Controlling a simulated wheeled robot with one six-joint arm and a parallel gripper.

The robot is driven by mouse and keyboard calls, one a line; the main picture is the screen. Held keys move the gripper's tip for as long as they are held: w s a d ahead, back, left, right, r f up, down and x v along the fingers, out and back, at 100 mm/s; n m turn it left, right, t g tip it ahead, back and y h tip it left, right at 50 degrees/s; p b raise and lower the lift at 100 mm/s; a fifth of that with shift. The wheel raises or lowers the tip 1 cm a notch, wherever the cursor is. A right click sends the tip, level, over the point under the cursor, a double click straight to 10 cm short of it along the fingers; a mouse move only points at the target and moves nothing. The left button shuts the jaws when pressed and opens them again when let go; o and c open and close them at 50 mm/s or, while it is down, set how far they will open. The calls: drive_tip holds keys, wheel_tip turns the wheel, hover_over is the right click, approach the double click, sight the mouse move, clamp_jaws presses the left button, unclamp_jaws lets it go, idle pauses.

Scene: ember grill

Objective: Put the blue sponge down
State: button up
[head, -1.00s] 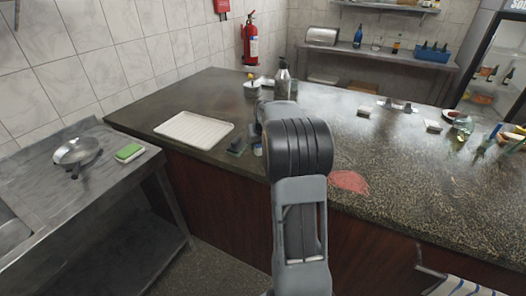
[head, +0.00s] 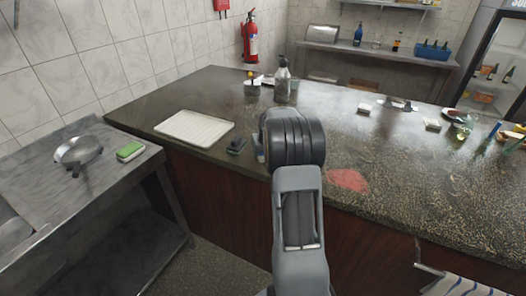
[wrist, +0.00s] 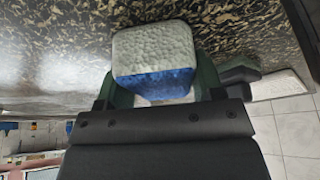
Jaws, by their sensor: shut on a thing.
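The blue sponge (wrist: 155,78), blue on one side with a pale, rough face, is between the greenish fingers of my gripper (wrist: 158,85) in the wrist view. My gripper is shut on it. The speckled dark counter (wrist: 50,45) lies behind the sponge; I cannot tell whether the two touch. In the head view my arm hides most of the gripper, and only a small pale-blue sliver shows at the arm's left edge, over the counter (head: 330,130) near its front edge.
A dark block (head: 237,145) lies just left of my arm, beside a white tray (head: 195,127). A soap bottle (head: 283,80) stands behind. A red patch (head: 348,180) is to the right. A green-topped sponge (head: 130,151) and a pan (head: 78,151) sit on the left steel table.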

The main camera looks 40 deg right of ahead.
drive_tip(key=shift+f, duration=0.25)
drive_tip(key=o, duration=0.9)
drive_tip(key=shift+r, duration=0.1)
drive_tip(key=shift+c, duration=0.2)
drive_tip(key=shift+r, duration=0.3)
drive_tip(key=b+v, duration=0.1)
drive_tip(key=v, duration=1)
drive_tip(key=s+a+r+n, duration=0.1)
drive_tip(key=s+a, duration=0.3)
drive_tip(key=a, duration=0.3)
drive_tip(key=s+a+r+n, duration=0.1)
drive_tip(key=s+a, duration=0.2)
drive_tip(key=a, duration=0.5)
drive_tip(key=s+a+f, duration=0.2)
drive_tip(key=s+a, duration=0.3)
drive_tip(key=s, duration=0.2)
drive_tip(key=s+a+f+n+y, duration=0.1)
drive_tip(key=s+a+f, duration=0.2)
drive_tip(key=s+a, duration=0.3)
drive_tip(key=shift+s+n+g, duration=0.3)
drive_tip(key=shift+s+g, duration=0.1)
drive_tip(key=shift+s, duration=0.1)
